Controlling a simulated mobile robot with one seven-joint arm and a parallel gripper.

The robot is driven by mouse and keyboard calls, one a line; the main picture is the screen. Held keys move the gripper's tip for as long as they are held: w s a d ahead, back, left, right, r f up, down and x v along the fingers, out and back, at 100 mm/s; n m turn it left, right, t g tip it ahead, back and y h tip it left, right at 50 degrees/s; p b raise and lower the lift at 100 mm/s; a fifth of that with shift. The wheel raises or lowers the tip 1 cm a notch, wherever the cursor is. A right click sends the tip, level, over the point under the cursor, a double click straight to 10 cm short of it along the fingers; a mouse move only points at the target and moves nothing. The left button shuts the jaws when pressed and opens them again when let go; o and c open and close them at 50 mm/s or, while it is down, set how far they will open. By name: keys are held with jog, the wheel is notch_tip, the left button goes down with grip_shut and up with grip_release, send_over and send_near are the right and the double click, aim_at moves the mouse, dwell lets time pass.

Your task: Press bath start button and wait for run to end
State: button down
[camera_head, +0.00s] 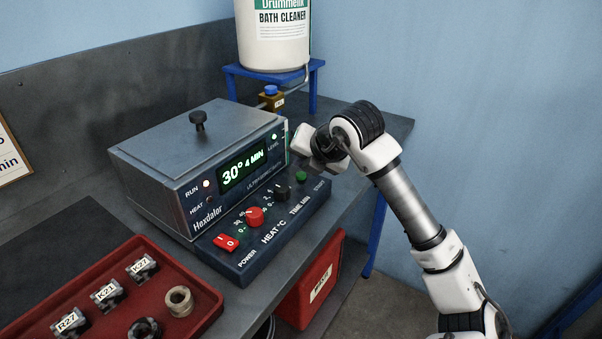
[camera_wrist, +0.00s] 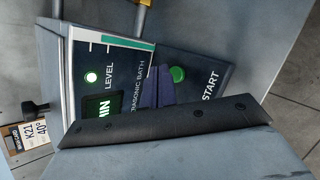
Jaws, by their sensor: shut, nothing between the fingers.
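The ultrasonic bath (camera_head: 150,185) is a grey box with its lid on. Its green display (camera_head: 243,170) reads 30° 4 MIN. The RUN lamp (camera_head: 206,183) looks lit; the LEVEL lamp (camera_head: 274,136) glows green. The green START button (camera_head: 301,176) is at the right end of the sloped control panel, and the button also shows in the wrist view (camera_wrist: 177,74). My gripper (camera_head: 316,167) is shut and empty, just above and beside the button. In the wrist view its dark fingertips (camera_wrist: 160,86) are close to the button; I cannot tell whether they touch it.
The panel also has a red POWER switch (camera_head: 226,243), a red heat knob (camera_head: 255,217) and a black time knob (camera_head: 282,193). A red tray (camera_head: 207,313) with labelled parts is at front left. A cleaner drum (camera_head: 273,50) stands on a blue stand behind. A red bin (camera_head: 312,287) is below.

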notch_tip(320, 180, up, 5)
jog(key=shift+f+p, duration=0.1)
jog(key=shift+p, duration=1)
